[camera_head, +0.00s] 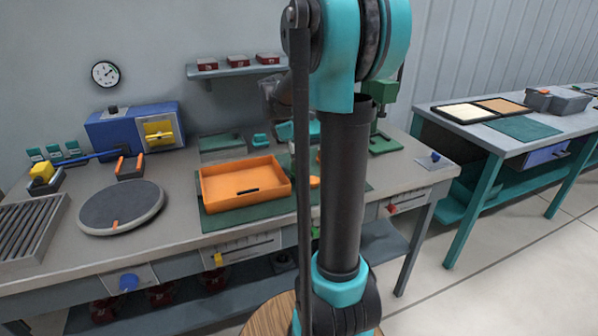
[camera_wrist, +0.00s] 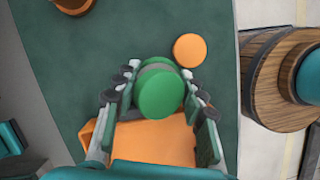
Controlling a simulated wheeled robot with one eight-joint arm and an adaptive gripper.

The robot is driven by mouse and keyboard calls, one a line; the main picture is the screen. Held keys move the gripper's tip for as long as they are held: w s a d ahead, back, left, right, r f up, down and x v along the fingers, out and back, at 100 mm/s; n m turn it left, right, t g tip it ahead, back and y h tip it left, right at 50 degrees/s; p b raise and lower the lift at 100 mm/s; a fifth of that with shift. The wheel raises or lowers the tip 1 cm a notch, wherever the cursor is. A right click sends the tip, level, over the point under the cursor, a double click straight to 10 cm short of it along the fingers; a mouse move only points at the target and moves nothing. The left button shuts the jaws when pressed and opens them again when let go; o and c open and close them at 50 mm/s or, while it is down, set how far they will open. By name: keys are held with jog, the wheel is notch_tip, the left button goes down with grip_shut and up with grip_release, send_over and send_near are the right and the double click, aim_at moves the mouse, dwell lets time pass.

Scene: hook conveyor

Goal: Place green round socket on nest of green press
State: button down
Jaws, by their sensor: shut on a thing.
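In the wrist view my gripper (camera_wrist: 160,100) is shut on the green round socket (camera_wrist: 158,94), a green cylinder with a grey band, its round end facing the camera. In the head view the gripper and socket are hidden behind my arm. The green press (camera_head: 384,118) stands at the back right of the bench, partly covered by my arm. Its nest cannot be made out. The wrist view does not show the press.
An orange tray (camera_head: 243,186) lies on a green mat left of my arm. In the wrist view an orange disc (camera_wrist: 190,50) lies beside the socket, and a wooden barrel (camera_wrist: 265,85) stands at right. A grey turntable (camera_head: 121,207) and blue machine (camera_head: 137,128) are further left.

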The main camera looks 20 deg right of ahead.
jog(key=shift+f, duration=1.75)
jog(key=c, duration=0.9)
grip_release()
jog(key=shift+o, duration=1.1)
